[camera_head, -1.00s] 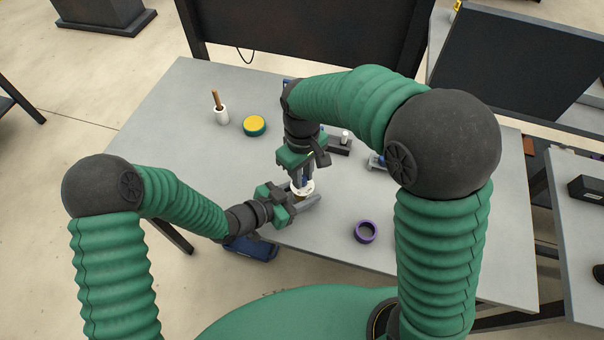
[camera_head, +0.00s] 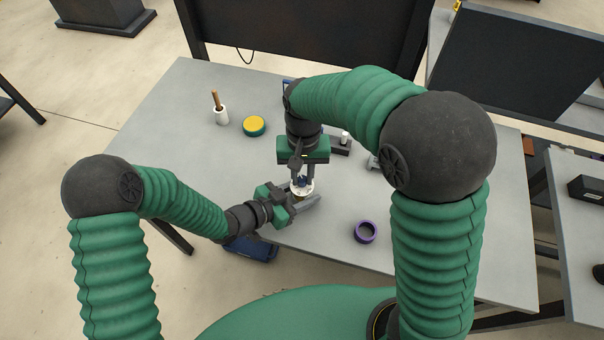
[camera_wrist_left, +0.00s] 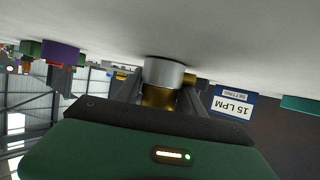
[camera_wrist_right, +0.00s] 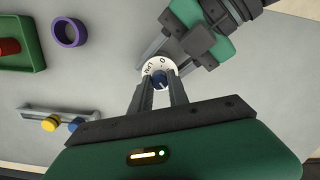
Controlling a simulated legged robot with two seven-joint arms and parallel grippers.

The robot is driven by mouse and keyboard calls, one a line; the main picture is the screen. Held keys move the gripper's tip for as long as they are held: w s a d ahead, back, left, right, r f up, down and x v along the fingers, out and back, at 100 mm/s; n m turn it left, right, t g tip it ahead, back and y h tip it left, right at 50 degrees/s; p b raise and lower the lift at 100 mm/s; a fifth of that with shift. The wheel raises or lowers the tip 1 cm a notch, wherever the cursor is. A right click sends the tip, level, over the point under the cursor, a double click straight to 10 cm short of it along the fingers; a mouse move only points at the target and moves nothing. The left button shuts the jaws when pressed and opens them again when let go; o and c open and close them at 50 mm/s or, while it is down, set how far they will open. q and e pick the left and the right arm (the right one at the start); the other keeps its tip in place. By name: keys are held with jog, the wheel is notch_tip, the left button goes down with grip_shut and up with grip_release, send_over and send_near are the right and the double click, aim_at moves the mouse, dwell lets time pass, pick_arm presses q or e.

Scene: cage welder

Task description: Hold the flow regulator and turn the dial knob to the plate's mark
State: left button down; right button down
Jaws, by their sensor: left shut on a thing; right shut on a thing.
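The flow regulator has a white dial (camera_head: 305,192) on top and a brass body (camera_wrist_left: 158,97) with a brass side fitting. My left gripper (camera_head: 303,200) is shut on its body, low over the front part of the table. The blue dial knob (camera_wrist_right: 158,82) sits in the middle of the dial. My right gripper (camera_head: 303,178) comes down from above and is shut on the knob. A 0 and "LPM" show on the dial in the right wrist view; the knob's pointer is unclear. The plate (camera_wrist_left: 232,103) reads "15 LPM SETTING", upside down in the left wrist view.
A purple ring (camera_head: 365,232) lies right of the grippers. A yellow-topped green roll (camera_head: 254,125) and a white holder (camera_head: 221,115) with a brown stick stand at the back left. A green tray (camera_wrist_right: 38,58) and a grey bar with yellow and blue knobs (camera_wrist_right: 60,115) show in the right wrist view.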

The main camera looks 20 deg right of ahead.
aim_at(303, 176)
pick_arm(q)
jog(key=shift+s+f, duration=0.15)
jog(key=shift+f, duration=0.1)
pick_arm(e)
jog(key=shift+a, duration=0.15)
jog(key=c, duration=1.3)
grip_release()
jog(key=shift+o, duration=0.2)
notch_tip(303, 176, up, 12)
jog(key=shift+w+d, duration=0.2)
jog(key=shift+w, duration=0.05)
pick_arm(q)
jog(key=c, duration=0.7)
grip_release()
jog(key=shift+o, duration=0.5)
jog(key=shift+w, duration=0.2)
pick_arm(e)
jog(key=shift+w+d+f, duration=0.1)
jog(key=shift+w, duration=0.05)
pick_arm(q)
jog(key=shift+r, duration=0.15)
